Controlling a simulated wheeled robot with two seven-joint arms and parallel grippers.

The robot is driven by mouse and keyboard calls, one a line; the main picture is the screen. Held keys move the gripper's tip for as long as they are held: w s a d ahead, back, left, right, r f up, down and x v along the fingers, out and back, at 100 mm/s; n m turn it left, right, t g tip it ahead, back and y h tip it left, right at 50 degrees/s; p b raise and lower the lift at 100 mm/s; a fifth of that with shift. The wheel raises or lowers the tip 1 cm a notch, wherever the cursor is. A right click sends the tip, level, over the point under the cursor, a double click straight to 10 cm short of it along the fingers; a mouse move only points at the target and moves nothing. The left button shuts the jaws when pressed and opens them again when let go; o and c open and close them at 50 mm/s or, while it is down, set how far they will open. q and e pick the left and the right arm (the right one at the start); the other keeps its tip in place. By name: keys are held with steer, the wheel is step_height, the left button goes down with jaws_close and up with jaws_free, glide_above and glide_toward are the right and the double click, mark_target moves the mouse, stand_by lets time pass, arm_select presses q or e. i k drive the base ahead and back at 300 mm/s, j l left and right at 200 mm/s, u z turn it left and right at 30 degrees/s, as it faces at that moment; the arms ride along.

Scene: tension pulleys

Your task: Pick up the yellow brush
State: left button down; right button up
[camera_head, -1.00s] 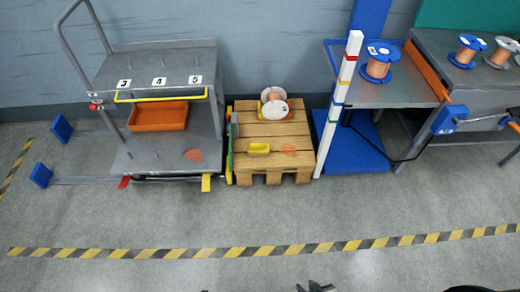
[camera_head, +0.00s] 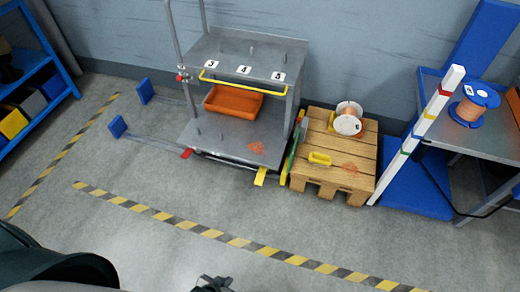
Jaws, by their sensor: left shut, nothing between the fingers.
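The yellow brush (camera_head: 320,158), small in this view, lies on top of the wooden pallet (camera_head: 345,185), right of centre. It is near the pallet's front left part, next to a reddish patch. My left gripper (camera_head: 212,286) shows at the bottom edge, partly cut off by the frame. It is shut and empty, over the floor and far in front of the pallet, not touching the brush. My right gripper is not in view.
A grey trolley (camera_head: 215,145) with an orange tray (camera_head: 233,102) stands left of the pallet. A copper wire spool (camera_head: 348,120) sits behind the brush. A striped post (camera_head: 415,138) and a blue-framed table stand right. Open floor with striped tape (camera_head: 240,242) lies in front.

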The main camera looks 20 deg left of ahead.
mark_target(323, 159)
steer(key=i+j+z, duration=0.1)
steer(key=j, duration=0.25)
steer(key=i+j+z, duration=0.1)
steer(key=i+j, duration=0.15)
steer(key=i+j+z, duration=0.1)
steer(key=j, duration=0.35)
steer(key=i+j+z, duration=0.1)
steer(key=j, duration=0.3)
steer(key=i+j+z, duration=0.1)
steer(key=i+j, duration=0.15)
steer(key=j, duration=0.15)
steer(key=i+j+z, duration=0.1)
steer(key=j, duration=0.3)
steer(key=i+j+z, duration=0.1)
steer(key=j, duration=0.3)
